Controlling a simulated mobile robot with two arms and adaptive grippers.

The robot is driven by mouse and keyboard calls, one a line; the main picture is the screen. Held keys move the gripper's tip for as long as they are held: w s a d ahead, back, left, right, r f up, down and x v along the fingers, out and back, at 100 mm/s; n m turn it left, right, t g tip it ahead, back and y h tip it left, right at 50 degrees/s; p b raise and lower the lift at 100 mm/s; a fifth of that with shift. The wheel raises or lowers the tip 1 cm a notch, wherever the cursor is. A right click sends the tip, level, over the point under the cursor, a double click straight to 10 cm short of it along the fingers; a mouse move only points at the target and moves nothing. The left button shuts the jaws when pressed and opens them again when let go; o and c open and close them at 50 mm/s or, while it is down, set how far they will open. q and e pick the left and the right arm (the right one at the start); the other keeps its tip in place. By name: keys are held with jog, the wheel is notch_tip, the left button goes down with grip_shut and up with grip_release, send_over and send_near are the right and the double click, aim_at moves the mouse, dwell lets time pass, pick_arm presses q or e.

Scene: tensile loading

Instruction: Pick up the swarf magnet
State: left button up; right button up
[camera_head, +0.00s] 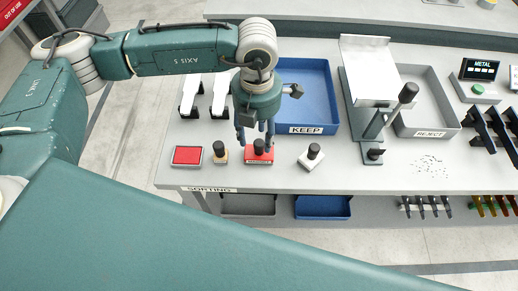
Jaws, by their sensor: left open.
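The swarf magnet seems to be the red block (260,157) with a black knob and a small label, standing upright near the front edge of the sorting bench. My left gripper (256,138) points down right above it. Its fingers are open and spread on either side of the black knob; I cannot tell whether they touch it. The gripper hides part of the bench behind the block. My right gripper is not in view.
Close by stand a red pad (187,156), a brown-based stamp (220,156) and a white block with black knob (312,160). Behind are the blue KEEP tray (325,122), a lever device (372,125) and the grey REJECT tray (452,128). Swarf specks (430,166) lie right.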

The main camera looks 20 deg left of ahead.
aim_at(259, 142)
pick_arm(q)
jog(key=shift+w+f, duration=0.2)
jog(key=shift+f, duration=0.15)
jog(key=f+p, duration=0.2)
jog(key=f, duration=0.2)
jog(key=shift+w+f+p, duration=0.15)
jog(key=shift+w+p, duration=0.25)
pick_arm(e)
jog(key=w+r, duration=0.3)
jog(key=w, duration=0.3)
pick_arm(q)
jog(key=shift+f, duration=0.35)
jog(key=shift+c, duration=1.3)
jog(key=c, duration=0.4)
grip_shut()
jog(key=shift+w, duration=0.1)
jog(key=shift+r, duration=0.25)
notch_tip(259, 142, up, 20)
jog(key=b, duration=0.5)
jog(key=shift+f, duration=0.15)
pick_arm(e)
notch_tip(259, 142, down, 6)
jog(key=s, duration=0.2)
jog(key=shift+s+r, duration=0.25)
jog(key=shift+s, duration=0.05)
